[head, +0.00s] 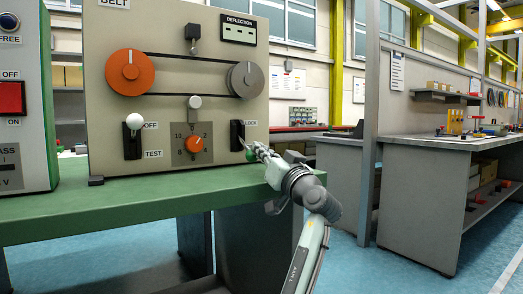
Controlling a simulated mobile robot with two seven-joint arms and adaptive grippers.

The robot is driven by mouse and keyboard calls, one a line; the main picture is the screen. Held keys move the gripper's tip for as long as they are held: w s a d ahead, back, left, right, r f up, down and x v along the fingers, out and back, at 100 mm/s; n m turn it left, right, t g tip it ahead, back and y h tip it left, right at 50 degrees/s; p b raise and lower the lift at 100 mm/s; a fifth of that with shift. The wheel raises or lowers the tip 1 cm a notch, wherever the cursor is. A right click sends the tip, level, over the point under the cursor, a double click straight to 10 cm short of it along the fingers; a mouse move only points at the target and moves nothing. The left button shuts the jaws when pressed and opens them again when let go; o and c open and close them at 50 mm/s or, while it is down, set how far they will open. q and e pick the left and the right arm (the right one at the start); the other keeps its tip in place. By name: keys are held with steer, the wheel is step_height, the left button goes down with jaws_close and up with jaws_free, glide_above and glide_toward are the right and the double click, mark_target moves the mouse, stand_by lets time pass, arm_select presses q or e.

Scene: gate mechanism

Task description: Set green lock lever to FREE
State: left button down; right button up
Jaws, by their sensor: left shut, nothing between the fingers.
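The green lock lever (251,156) shows as a green ball at the lower right of the grey panel, beside a black slot plate (236,135). The label LOCK (250,124) stands by the top of the plate. A label by its lower end is not visible; my gripper covers that area. The ball hangs low, below the level of the LOCK label. My left gripper (253,147) is shut and empty, with its fingertips right at the lever, just above the ball. I cannot tell whether they touch it. My right gripper is not in view.
The panel (110,95) stands on a green bench (130,205). It also carries an orange wheel (130,72), a grey wheel (245,79), an orange dial (194,144) and a white-knobbed OFF/TEST lever (134,121). A second panel (20,150) with a red switch stands at left.

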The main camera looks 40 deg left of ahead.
arm_select(q)
steer(key=v, duration=1.2)
steer(key=shift+w, duration=0.1)
